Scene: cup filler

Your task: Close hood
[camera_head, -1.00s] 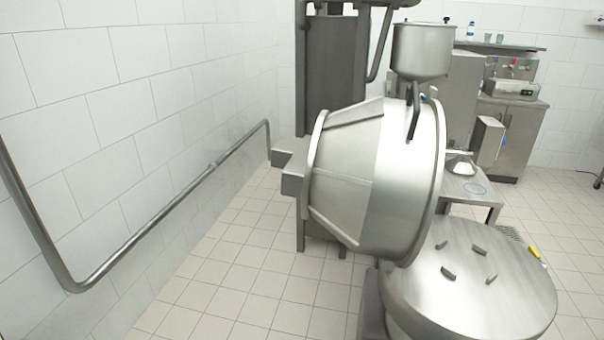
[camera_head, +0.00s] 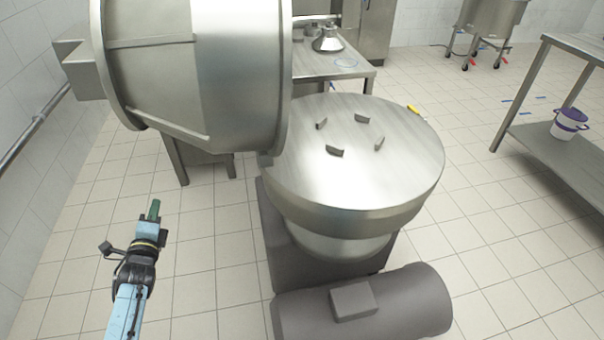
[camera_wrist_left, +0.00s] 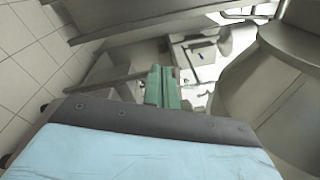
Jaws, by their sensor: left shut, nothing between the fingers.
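The hood (camera_head: 235,70) is a large steel drum-shaped cover, tilted open on its side at the upper left in the head view. Its rim stands at the left edge of the round steel machine top (camera_head: 350,180), which carries several small metal tabs. My left gripper (camera_head: 153,210) has green fingers, which are shut and empty. It is below the hood's left part in the picture, apart from it, over the tiled floor. In the left wrist view the green fingers (camera_wrist_left: 162,87) are together, and a large grey metal body shows at the right. My right gripper is not in view.
A grey cylindrical housing (camera_head: 362,304) lies in front of the machine. A steel table (camera_head: 335,68) stands behind it. A shelf table (camera_head: 560,150) with a white and purple bucket (camera_head: 569,124) is at the right. Open tiled floor lies left and right of the machine.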

